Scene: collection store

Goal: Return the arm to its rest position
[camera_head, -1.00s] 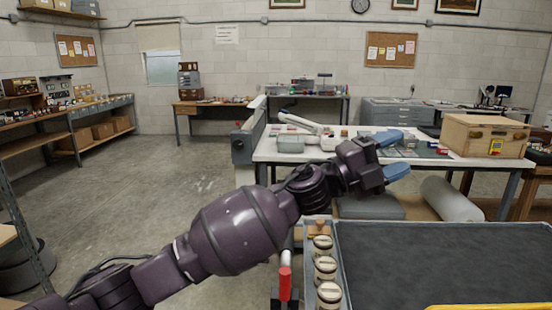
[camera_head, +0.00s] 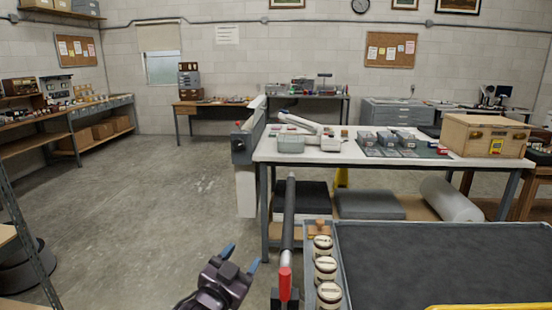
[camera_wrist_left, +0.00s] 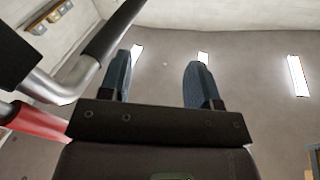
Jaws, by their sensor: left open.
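My left gripper (camera_head: 241,258) is low in the head view, at the bottom centre-left, with its two blue fingers spread apart and nothing between them. Most of my left arm is below the frame. In the left wrist view, the fingers (camera_wrist_left: 159,80) are apart and empty, with a plain grey-brown surface and bright strips beyond them. My right gripper is not in view.
Just right of my left gripper is a cart handle (camera_head: 288,215) with a red end. A dark-topped cart (camera_head: 450,265) bears several round lidded jars (camera_head: 325,268) at its edge. A white worktable (camera_head: 340,155) stands beyond. Floor (camera_head: 150,220) to the left is clear.

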